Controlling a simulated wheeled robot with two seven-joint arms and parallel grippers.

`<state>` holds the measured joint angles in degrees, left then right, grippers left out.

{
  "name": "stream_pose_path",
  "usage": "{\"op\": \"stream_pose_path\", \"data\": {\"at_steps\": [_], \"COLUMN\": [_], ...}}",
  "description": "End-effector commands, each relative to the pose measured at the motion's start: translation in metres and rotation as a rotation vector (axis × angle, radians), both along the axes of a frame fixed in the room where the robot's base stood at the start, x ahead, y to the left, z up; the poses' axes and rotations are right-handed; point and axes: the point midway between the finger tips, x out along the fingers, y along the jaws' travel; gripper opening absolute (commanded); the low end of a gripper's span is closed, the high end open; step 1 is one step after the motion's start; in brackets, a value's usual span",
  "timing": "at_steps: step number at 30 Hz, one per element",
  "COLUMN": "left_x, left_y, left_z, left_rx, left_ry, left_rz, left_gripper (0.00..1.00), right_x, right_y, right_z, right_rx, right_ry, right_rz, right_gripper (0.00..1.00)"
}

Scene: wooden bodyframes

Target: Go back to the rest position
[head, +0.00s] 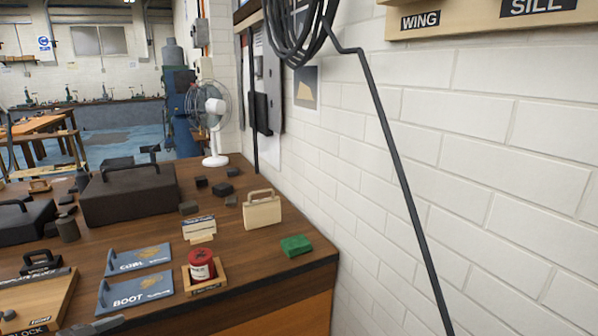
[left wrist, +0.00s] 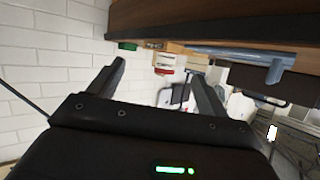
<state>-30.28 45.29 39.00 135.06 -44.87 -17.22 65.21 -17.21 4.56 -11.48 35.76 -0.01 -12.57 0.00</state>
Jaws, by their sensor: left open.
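My left gripper (left wrist: 158,72) shows in the left wrist view with its two dark fingers spread apart and nothing between them. That view is upside down, with the wooden workbench (left wrist: 215,18) along its top. The fingers look clear of the bench and its objects. In the head view, a grey shape (head: 92,328) lies at the bottom left edge; I cannot tell whether it is part of my arm or a tool. My right gripper is in neither view.
The bench (head: 265,285) holds a red tin (head: 201,265), green block (head: 296,245), cream bag-shaped block (head: 261,210), BOOT plate (head: 135,292), dark case (head: 130,193) and white fan (head: 210,110). A brick wall (head: 480,150) and dark cable (head: 400,170) stand right.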

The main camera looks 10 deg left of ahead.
Motion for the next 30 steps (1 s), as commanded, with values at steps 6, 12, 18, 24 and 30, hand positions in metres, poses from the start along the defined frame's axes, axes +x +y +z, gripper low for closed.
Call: {"op": "stream_pose_path", "data": {"at_steps": [6,12,18,24,30], "left_x": [-0.008,-0.029,-0.076,-0.127,-0.169], "left_y": [-0.006,-0.026,-0.075,-0.134,-0.193], "left_z": [-0.040,-0.095,-0.159,-0.196,-0.209], "left_rx": [0.057,0.133,0.192,0.203,0.173], "left_ry": [0.022,0.133,0.399,0.662,0.867], "left_rz": [0.120,0.256,0.333,0.279,0.159], "left_gripper": [0.78,0.78,0.78,0.78,0.78], "right_x": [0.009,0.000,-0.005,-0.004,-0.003], "right_y": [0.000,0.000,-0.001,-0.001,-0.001], "right_z": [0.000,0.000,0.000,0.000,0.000], "right_rx": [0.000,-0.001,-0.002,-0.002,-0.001], "right_ry": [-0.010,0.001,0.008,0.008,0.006], "right_rz": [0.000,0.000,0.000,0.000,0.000], "right_gripper": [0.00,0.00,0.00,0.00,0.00]}}
